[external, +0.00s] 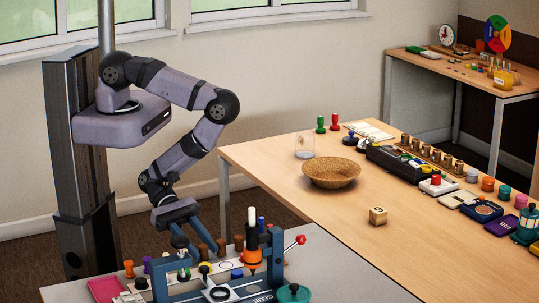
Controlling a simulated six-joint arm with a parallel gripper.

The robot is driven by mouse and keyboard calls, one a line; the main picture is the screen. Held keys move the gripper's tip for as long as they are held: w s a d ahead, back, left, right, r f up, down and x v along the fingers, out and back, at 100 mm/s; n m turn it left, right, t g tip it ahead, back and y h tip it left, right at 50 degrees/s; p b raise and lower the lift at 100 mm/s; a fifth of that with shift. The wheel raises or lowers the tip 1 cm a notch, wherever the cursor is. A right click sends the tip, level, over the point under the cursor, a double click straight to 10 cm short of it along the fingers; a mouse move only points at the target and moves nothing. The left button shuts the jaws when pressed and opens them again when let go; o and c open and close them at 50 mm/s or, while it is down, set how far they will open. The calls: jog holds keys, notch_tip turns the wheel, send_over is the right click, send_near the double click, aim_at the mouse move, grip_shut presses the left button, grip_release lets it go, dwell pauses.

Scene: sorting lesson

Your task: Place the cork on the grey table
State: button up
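The grey table (345,270) fills the bottom of the external view, and its left part is crowded with small things. My gripper (196,243) points down over the back left of this table. Its two fingers are spread apart, and I see nothing held between them. Several small brown cylinders (221,246) stand just right of the fingers. I cannot tell whether one of them is the cork. No other thing is clearly a cork.
A blue frame (276,248) with a red-knobbed lever stands on the grey table, near a green lidded pot (293,293) and a pink pad (107,288). The grey table's right part is clear.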

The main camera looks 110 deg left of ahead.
aim_at(201, 246)
jog(key=shift+p+v, duration=0.35)
jog(key=shift+v, duration=0.45)
jog(key=shift+p+v, duration=0.5)
jog(key=shift+v, duration=0.65)
notch_tip(201, 246, up, 7)
jog(key=p, duration=0.6)
jog(key=shift+p, duration=0.35)
jog(key=shift+r, duration=0.1)
